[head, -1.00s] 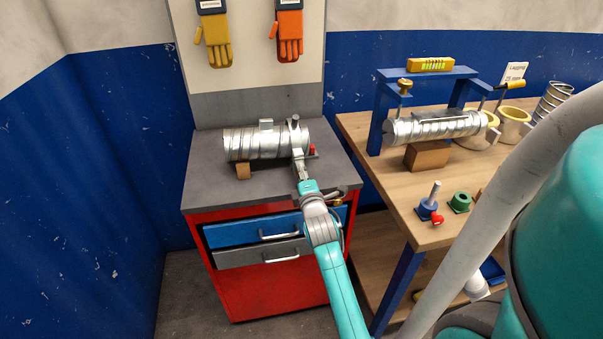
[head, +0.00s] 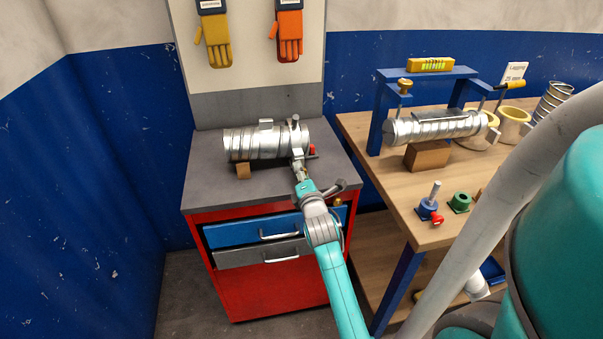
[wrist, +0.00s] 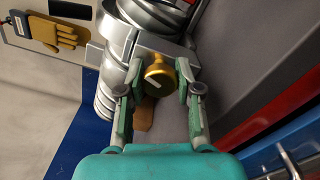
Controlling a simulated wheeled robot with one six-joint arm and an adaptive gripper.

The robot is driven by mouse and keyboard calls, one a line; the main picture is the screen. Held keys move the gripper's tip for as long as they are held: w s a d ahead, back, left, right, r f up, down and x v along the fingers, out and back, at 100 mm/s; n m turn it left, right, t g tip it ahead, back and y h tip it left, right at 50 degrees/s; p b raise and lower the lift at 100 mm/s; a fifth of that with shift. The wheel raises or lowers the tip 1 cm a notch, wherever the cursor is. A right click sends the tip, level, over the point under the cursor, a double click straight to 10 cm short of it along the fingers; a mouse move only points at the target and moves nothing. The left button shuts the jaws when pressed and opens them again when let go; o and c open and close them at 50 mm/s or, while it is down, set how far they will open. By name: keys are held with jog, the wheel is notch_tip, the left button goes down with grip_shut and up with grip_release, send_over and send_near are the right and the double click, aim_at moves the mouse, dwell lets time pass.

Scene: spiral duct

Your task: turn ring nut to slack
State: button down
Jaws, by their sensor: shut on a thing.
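The spiral duct (head: 255,142) lies on the grey cabinet top, with a clamp band around its right end; the duct also fills the top of the wrist view (wrist: 143,22). The brass ring nut (wrist: 159,75), a round knob with a pale line across its face, sits on the clamp's grey block (wrist: 166,47) in the wrist view. My gripper (wrist: 157,80) is shut on the ring nut, one finger on each side. In the head view my gripper (head: 298,163) is at the duct's front right, and the nut is hidden there.
A wooden block (head: 243,171) is under the duct's left part, and a red knob (head: 312,149) is at its right. A wooden bench (head: 385,165) with a second duct stands right.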

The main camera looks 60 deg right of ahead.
jog(key=c, duration=0.8)
grip_release()
jog(key=shift+f, duration=0.1)
jog(key=v, duration=1.2)
jog(key=shift+s, duration=0.1)
jog(key=s+a+f+m+t+y, duration=0.1)
jog(key=s+a+f+m+y, duration=0.15)
jog(key=a, duration=0.45)
jog(key=s+a+f+m+t+y, duration=0.1)
jog(key=a+f+y, duration=0.15)
jog(key=a, duration=0.55)
jog(key=s+a+f+m+t+y, duration=0.1)
jog(key=s+a+f+y, duration=0.15)
jog(key=a, duration=0.45)
jog(key=s+a+m+y, duration=0.2)
jog(key=s+a, duration=0.2)
jog(key=s, duration=0.1)
jog(key=s+a+r+m+y, duration=0.1)
jog(key=s+a+m+y, duration=0.1)
jog(key=s+a, duration=0.3)
jog(key=s+a+m+y, duration=0.2)
jog(key=s+a+m, duration=0.2)
jog(key=s, duration=0.2)
jog(key=shift+s+a+r+m, duration=0.2)
jog(key=shift+s+r+m, duration=0.1)
jog(key=shift+r, duration=0.1)
